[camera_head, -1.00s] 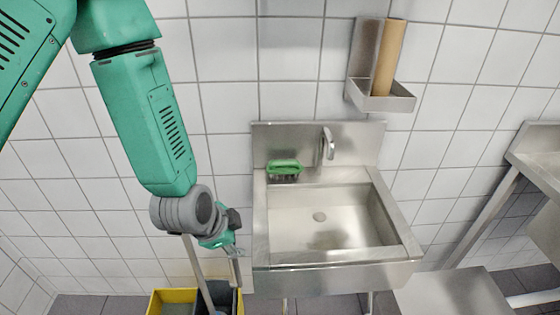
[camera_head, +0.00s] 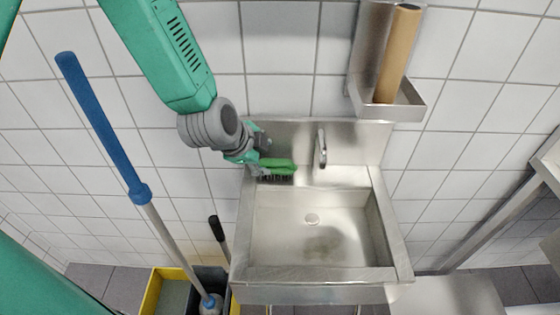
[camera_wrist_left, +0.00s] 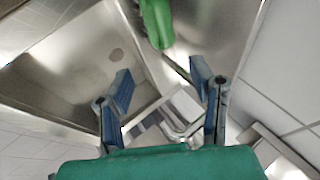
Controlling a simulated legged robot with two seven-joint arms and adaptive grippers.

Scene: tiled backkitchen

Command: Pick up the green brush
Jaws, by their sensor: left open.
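The green brush (camera_head: 281,166) lies on the back left ledge of the steel sink (camera_head: 262,272), bristles down, left of the tap. My left gripper (camera_head: 262,157) is at its left end in the head view, overlapping part of it. In the left wrist view the brush (camera_wrist_left: 157,22) shows at the top, ahead of the gap between my open fingers (camera_wrist_left: 160,72). No part of the brush is between the fingers there. My right gripper is not in view.
The tap (camera_head: 321,150) stands right of the brush. A blue-handled mop (camera_head: 100,122) leans at the left over a yellow and grey bucket (camera_head: 152,292). A steel wall holder (camera_head: 405,105) with a brown roll hangs above right. The basin is empty.

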